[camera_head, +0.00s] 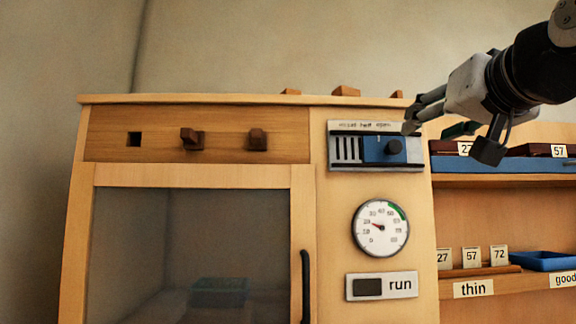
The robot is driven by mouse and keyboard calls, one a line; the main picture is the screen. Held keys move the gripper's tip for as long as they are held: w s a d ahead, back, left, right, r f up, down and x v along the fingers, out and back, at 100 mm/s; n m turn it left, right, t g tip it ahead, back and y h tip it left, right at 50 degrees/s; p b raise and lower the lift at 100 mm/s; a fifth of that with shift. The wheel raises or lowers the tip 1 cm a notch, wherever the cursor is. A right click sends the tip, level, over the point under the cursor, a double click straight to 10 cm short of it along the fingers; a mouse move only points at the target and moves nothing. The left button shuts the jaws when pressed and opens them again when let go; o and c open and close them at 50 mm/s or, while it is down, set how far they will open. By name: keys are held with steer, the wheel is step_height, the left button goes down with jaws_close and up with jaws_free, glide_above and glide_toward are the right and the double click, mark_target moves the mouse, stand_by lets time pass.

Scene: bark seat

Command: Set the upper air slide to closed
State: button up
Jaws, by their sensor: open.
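The upper air slide (384,151) is a blue plate with a black round knob (394,147), set in a grey panel (340,166) high on the right of the wooden cabinet. The plate stands toward the right end, under the label's "open" side. Dark vent slots (346,149) show uncovered on its left. The small label strip (365,126) above is blurred but seems to read closed, half, open. My gripper (449,135) is open and empty, just right of the panel and near the knob. I cannot tell how far it is from the panel in depth.
A glass door (190,245) with a black handle (306,285) is at left. Shelves with a blue tray (500,165) and number cards stand at right.

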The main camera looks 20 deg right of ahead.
mark_target(396, 146)
steer(key=p+x, duration=0.1)
steer(key=x, duration=1.2)
steer(key=shift+w+d, duration=0.1)
steer(key=shift+w, duration=0.15)
steer(key=shift+c, duration=0.5)
jaws_close()
